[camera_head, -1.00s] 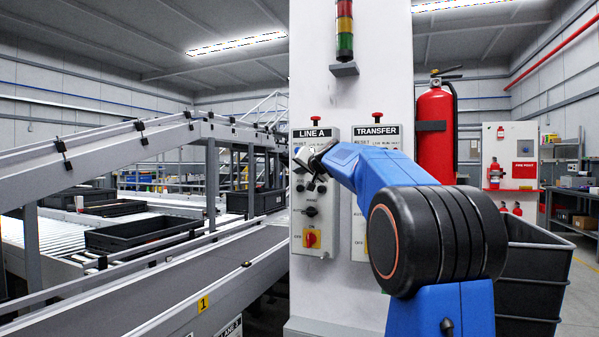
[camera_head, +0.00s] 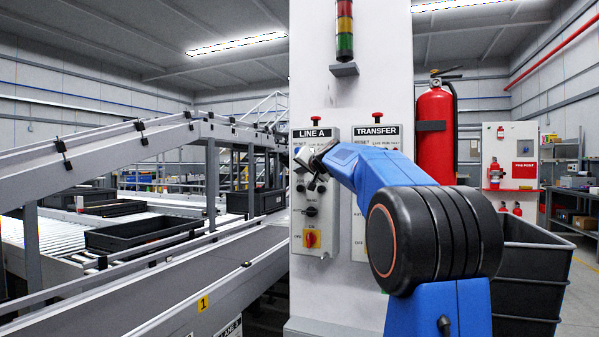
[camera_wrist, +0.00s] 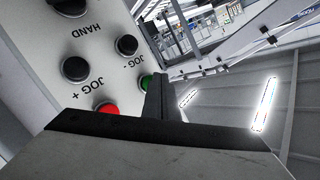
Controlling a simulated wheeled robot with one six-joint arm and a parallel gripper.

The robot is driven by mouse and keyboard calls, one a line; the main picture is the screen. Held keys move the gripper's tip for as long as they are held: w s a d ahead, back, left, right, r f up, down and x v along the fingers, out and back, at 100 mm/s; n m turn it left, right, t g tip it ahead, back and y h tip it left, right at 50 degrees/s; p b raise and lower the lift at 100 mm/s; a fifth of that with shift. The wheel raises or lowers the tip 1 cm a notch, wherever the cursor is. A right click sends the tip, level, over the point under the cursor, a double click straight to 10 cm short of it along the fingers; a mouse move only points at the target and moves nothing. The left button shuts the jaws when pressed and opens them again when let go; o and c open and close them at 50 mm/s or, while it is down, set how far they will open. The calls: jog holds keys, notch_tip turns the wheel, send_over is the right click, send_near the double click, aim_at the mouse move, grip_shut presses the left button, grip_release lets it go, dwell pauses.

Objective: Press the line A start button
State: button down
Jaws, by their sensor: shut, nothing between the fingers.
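The LINE A control box (camera_head: 328,215) is mounted on the left of the white column, with a red-and-yellow rotary switch (camera_head: 312,239) near its bottom. My gripper (camera_head: 306,160) is shut and empty at the box's upper part, covering some of its controls. In the wrist view the panel appears upside down. A green button (camera_wrist: 146,82) is partly hidden right beside my dark gripper finger (camera_wrist: 158,98); I cannot tell whether they touch. A red button (camera_wrist: 107,108) is partly cut off by my gripper. Black JOG + (camera_wrist: 76,68) and JOG - (camera_wrist: 127,45) buttons are clear of it.
The TRANSFER box (camera_head: 377,131) is just right of LINE A, partly behind my arm. A stack light (camera_head: 344,28) is above. Conveyors with black trays (camera_head: 140,233) are left. A fire extinguisher (camera_head: 435,122) and a dark bin (camera_head: 530,275) are right.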

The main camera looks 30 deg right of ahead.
jog(key=shift+w+d, duration=0.3)
jog(key=shift+d, duration=0.1)
dwell(0.6)
jog(key=shift+s+a, duration=0.8)
jog(key=shift+a, duration=0.15)
jog(key=shift+a, duration=0.1)
jog(key=shift+s+a, duration=0.75)
jog(key=shift+a, duration=0.2)
jog(key=shift+s+a, duration=0.75)
jog(key=shift+a, duration=0.2)
